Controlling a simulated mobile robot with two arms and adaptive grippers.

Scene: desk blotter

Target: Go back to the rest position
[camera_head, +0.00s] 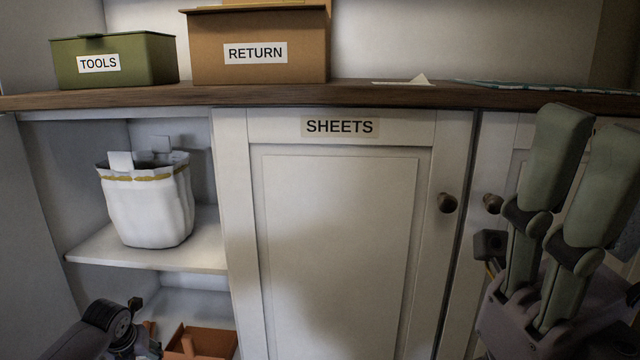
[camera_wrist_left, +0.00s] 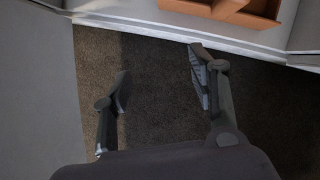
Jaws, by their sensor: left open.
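My left gripper (camera_wrist_left: 160,85) is open in the left wrist view, its two dark fingers apart with nothing between them. Bare dark carpet shows behind it. In the head view, part of my left arm shows at the bottom left, below the white basket, and its fingertips are not clear there. My right gripper (camera_head: 592,140) is raised at the right of the head view, in front of the cabinet doors. Its two grey-green fingers point up, stand apart and hold nothing.
A wooden counter (camera_head: 300,95) bears a green TOOLS box (camera_head: 150,62) and a brown RETURN box (camera_head: 225,75). Below are the closed SHEETS door (camera_head: 340,230) and open shelves with a white basket (camera_head: 150,210). An orange-brown box (camera_head: 205,343) is low down. The carpet (camera_wrist_left: 150,60) looks clear.

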